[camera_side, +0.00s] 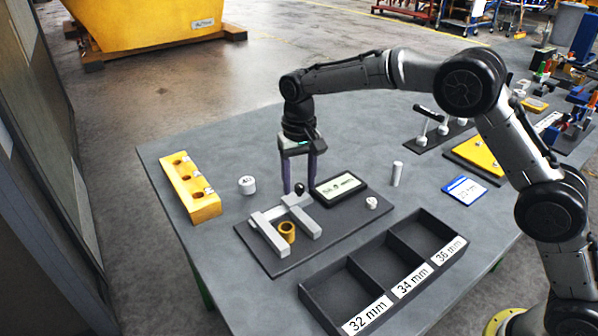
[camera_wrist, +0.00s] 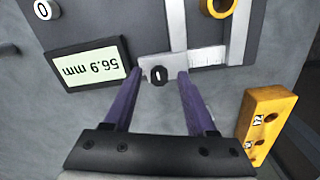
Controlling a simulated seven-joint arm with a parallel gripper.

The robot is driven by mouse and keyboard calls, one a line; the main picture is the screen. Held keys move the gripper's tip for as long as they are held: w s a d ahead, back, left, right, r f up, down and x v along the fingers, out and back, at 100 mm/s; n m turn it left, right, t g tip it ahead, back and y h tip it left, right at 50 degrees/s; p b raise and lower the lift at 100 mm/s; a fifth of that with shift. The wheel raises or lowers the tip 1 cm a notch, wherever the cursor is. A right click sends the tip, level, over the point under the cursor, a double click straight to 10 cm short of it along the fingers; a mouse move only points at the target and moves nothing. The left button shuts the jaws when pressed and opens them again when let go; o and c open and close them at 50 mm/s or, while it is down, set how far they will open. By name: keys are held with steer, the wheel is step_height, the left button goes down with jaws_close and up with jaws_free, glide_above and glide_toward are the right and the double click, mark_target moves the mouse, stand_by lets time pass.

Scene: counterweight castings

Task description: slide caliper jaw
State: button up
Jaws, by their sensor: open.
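The grey caliper lies on a dark plate (camera_side: 338,235). Its sliding jaw (camera_side: 306,222) carries a black knob (camera_side: 300,187), also in the wrist view (camera_wrist: 158,75). A brass ring (camera_side: 287,231) sits between the sliding jaw and the other jaw (camera_side: 268,236); in the wrist view the ring (camera_wrist: 217,5) shows a gap to the sliding jaw (camera_wrist: 177,28). The display reads 56.9 mm in the wrist view (camera_wrist: 86,68). My gripper (camera_side: 299,187) is open, its purple fingers on either side of the knob; whether they touch it I cannot tell.
A black tray (camera_side: 335,272) with bins labelled 32, 34 and 36 mm stands in front. A yellow block with holes (camera_side: 202,211) and a white weight (camera_side: 247,185) are left. A white button (camera_side: 371,203), a white cylinder (camera_side: 397,173) and a blue card (camera_side: 464,190) are right.

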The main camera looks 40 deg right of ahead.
step_height(320, 180, up, 14)
stand_by(0.5)
steer(key=shift+f, duration=0.1)
steer(key=s+d+r+t, duration=0.1)
steer(key=s+d+r, duration=0.25)
steer(key=r, duration=0.25)
steer(key=s+d+r+t, duration=0.1)
steer(key=s+d+r, duration=0.1)
steer(key=s+r, duration=0.25)
steer(key=s+d+r+t, duration=0.25)
steer(key=s+d, duration=0.25)
steer(key=s, duration=0.7)
steer(key=s+d+f, duration=0.2)
steer(key=s+f, duration=0.4)
steer(key=s, duration=0.5)
steer(key=s+f+n+t, duration=0.1)
steer(key=s+f+n, duration=0.2)
steer(key=f, duration=0.7)
steer(key=shift+s+d, duration=0.35)
steer(key=shift+s, duration=0.45)
